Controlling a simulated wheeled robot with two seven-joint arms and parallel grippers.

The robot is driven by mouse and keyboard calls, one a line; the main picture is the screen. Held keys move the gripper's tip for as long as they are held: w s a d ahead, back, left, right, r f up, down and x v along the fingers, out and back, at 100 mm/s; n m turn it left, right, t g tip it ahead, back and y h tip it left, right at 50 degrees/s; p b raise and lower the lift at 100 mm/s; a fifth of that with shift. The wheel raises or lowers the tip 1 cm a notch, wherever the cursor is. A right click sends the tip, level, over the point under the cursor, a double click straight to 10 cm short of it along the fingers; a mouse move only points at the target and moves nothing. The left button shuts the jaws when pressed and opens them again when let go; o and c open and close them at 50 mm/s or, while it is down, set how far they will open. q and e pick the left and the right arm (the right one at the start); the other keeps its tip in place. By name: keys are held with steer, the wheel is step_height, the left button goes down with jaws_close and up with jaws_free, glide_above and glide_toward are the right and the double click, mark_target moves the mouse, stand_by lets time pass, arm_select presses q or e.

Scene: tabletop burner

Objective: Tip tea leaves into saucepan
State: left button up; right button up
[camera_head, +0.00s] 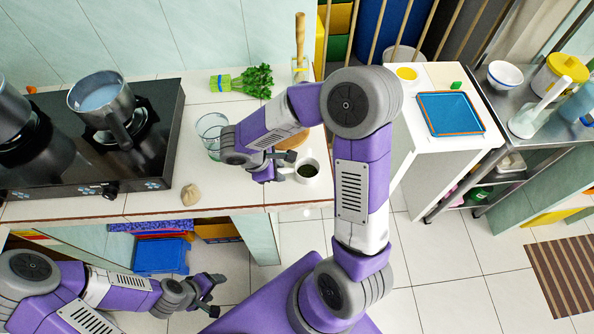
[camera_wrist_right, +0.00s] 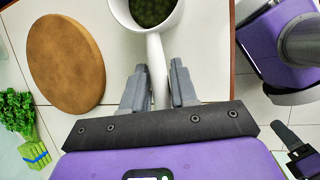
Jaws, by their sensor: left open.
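A white cup (camera_head: 314,180) with dark green tea leaves (camera_head: 307,170) in it is upright near the counter's front right edge. It also shows at the top of the right wrist view (camera_wrist_right: 172,27). My right gripper (camera_head: 289,168) has its fingers close on both sides of the cup's handle (camera_wrist_right: 156,62), shut on it. I cannot tell whether the cup touches the counter. The saucepan (camera_head: 110,110), metal with pale liquid inside, stands on the black stove at the left. My left gripper (camera_head: 214,293) is open and empty, low in front of the counter.
A glass (camera_head: 211,135) stands left of my right gripper. A round wooden board (camera_wrist_right: 65,60) lies beside the cup. Green herbs (camera_head: 245,80) lie behind. Another pot (camera_head: 12,108) is at the stove's far left. A beige lump (camera_head: 190,194) lies by the front edge.

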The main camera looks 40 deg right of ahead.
jaws_close()
steer(key=shift+r, duration=0.1)
steer(key=shift+r+p, duration=2.05)
steer(key=shift+r, duration=0.4)
steer(key=shift+c, duration=0.6)
jaws_free()
jaws_close()
